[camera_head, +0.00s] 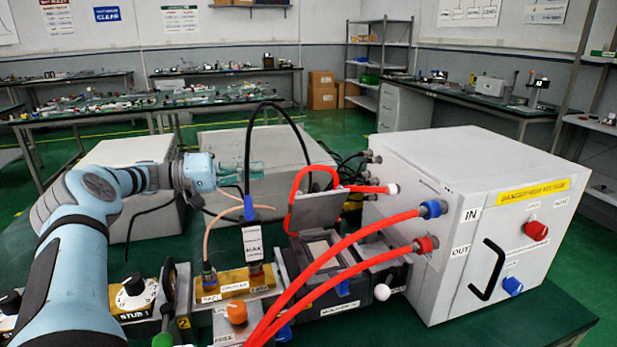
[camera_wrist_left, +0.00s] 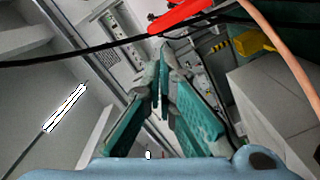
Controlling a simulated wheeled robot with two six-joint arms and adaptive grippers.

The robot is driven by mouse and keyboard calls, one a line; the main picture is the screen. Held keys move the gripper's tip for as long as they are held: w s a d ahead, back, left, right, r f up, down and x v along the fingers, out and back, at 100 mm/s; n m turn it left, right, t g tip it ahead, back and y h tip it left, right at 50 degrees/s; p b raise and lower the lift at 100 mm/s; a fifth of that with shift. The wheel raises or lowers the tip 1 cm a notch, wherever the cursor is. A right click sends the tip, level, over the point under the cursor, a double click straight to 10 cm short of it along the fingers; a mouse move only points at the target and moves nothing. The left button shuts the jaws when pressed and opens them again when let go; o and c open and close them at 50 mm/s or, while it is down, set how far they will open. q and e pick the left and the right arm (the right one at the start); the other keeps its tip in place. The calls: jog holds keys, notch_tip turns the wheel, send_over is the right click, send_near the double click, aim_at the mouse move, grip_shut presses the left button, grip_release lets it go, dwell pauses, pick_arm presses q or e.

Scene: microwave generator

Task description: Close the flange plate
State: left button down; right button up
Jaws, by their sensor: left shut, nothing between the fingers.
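The flange plate (camera_head: 316,211) is a grey plate. A red hose loops over the plate. My left gripper (camera_head: 260,171) has teal fingers and is shut and empty. In the head view it appears above and left of the plate, apart from it, near a black cable. In the left wrist view its fingers (camera_wrist_left: 162,45) converge with nothing between them. I do not see the plate clearly there. My right gripper is not in view.
A white generator box (camera_head: 458,220) with a black handle stands at the right. Red hoses (camera_head: 340,247) run from it across the front. A black cable (camera_head: 247,150) arches beside my left gripper. A brown coupler block (camera_head: 235,285) is in front.

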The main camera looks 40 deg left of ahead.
pick_arm(q)
jog(key=w+d+f+b, duration=0.1)
jog(key=w+d, duration=0.3)
jog(key=d, duration=0.5)
jog(key=shift+w+f, duration=0.35)
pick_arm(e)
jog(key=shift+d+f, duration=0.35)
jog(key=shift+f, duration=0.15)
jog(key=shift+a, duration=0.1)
